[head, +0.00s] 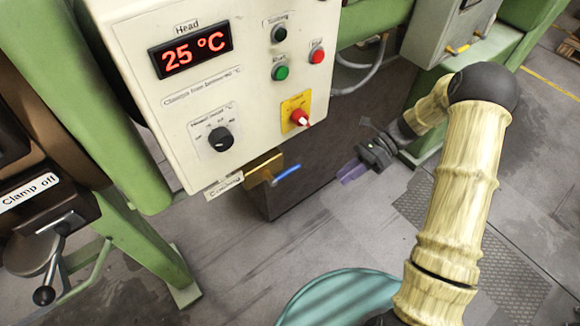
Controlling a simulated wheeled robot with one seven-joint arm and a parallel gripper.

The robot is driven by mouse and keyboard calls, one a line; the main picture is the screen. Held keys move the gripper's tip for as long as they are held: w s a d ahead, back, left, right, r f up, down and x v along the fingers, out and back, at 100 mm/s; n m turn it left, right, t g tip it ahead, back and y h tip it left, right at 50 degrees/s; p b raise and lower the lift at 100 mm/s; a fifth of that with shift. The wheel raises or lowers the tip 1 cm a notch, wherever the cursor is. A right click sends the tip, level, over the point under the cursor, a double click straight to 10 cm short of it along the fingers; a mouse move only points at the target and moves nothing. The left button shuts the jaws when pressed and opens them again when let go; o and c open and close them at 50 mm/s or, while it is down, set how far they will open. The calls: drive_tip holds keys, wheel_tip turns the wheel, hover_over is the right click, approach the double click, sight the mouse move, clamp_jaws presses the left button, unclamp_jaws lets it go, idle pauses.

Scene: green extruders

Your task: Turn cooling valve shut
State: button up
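The cooling valve has a brass body (262,168) and a blue lever handle (287,174). It sits at the lower edge of the white control box, right of a label reading "Cooling" (224,186). The blue lever points to the right and slightly up in the picture. My gripper (351,172), with purple fingers, is to the right of the lever, with a visible gap between them. Its fingers point toward the lower left. They look empty, but their spacing is too small to make out.
A dark box (300,200) stands behind the valve. Green machine legs (150,250) are at left. Open floor lies below.

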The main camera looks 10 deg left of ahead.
sight(290, 169)
drive_tip(key=w+m+y, duration=0.1)
drive_tip(key=m+y, duration=0.1)
drive_tip(key=w+f+m+g+y, duration=0.1)
drive_tip(key=w+m+y, duration=0.1)
drive_tip(key=y, duration=0.1)
drive_tip(key=w+f+m+g+y+p, duration=0.1)
drive_tip(key=w+m+y, duration=0.1)
drive_tip(key=shift+w+a+f+m+y, duration=0.1)
drive_tip(key=shift+w+m+y, duration=0.05)
drive_tip(key=shift+m+y, duration=0.25)
drive_tip(key=shift+a, duration=0.1)
drive_tip(key=p+x, duration=0.5)
drive_tip(key=x, duration=1.2)
clamp_jaws()
